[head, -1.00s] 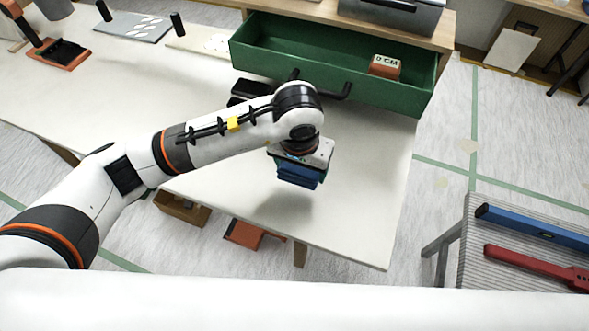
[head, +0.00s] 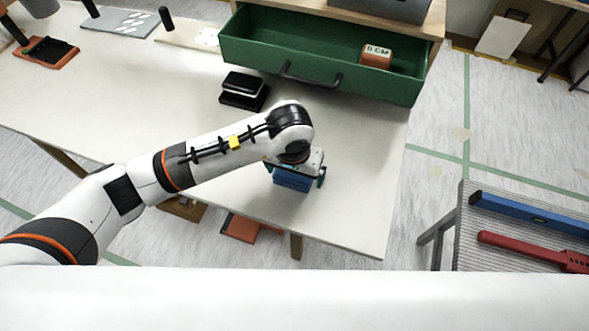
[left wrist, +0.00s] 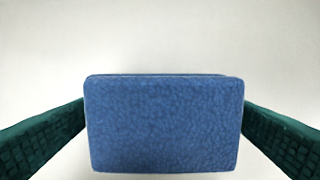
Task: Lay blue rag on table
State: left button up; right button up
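The blue rag (head: 291,182) is a folded, block-like pad low over the front right part of the white table (head: 345,215). My left gripper (head: 296,177) points down with its fingers on either side of it. In the left wrist view, the rag (left wrist: 163,125) fills the space between the dark green fingers, which meet its left and right edges. The gripper is shut on the rag. I cannot tell if the rag's underside touches the table. My right gripper is not in view.
A side stand (head: 490,255) at right carries a blue level (head: 525,212) and a red tool (head: 530,248). The table around the rag is clear.

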aim_at(292, 176)
pick_arm(q)
jog(key=shift+r, duration=0.45)
notch_tip(292, 176, up, 11)
jog(key=s, duration=0.1)
jog(key=shift+s+a+r+b, duration=0.15)
jog(key=shift+s+a+b, duration=0.1)
jog(key=shift+b, duration=0.2)
dwell(0.9)
